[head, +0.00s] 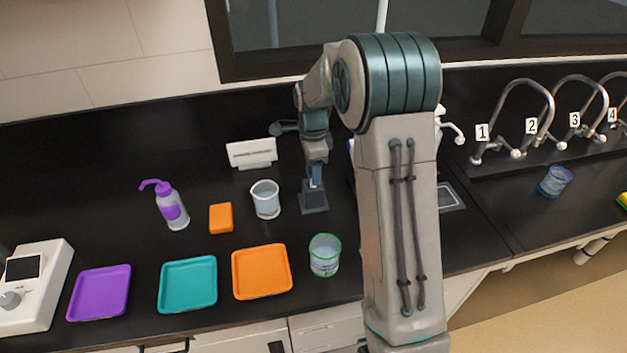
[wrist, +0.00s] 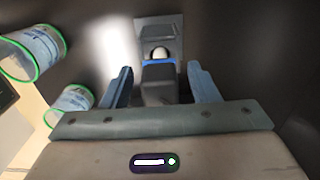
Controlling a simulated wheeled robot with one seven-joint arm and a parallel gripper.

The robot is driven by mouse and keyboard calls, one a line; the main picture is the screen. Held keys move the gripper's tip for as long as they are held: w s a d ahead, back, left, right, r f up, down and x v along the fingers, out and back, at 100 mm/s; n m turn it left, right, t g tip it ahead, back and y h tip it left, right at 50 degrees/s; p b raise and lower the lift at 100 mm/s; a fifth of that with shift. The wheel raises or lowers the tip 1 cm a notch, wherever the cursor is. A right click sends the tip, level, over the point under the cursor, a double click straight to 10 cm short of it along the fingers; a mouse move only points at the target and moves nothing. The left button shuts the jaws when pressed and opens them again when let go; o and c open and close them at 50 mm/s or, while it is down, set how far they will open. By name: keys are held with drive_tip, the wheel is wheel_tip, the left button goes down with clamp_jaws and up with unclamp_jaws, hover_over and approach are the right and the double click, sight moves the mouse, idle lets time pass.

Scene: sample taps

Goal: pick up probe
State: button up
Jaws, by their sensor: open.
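The probe (wrist: 160,86) shows in the wrist view as a grey body with a blue band and a white rounded piece at its far end. It is at a grey stand (wrist: 158,27), whose dark base (head: 314,204) shows on the counter in the head view. My gripper (wrist: 160,69) is open, with one blue finger on each side of the probe. Whether either finger touches it I cannot tell. In the head view my gripper (head: 316,177) points down just above the stand base, and the probe cannot be made out there.
A clear beaker (head: 265,199) and an orange block (head: 221,218) stand left of the stand. A green-rimmed beaker (head: 324,256) stands in front. A white sign (head: 252,153) is behind. Purple (head: 99,294), teal (head: 188,285) and orange (head: 261,272) trays line the front edge. Numbered taps (head: 513,120) are right.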

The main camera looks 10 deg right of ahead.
drive_tip(key=c, duration=1)
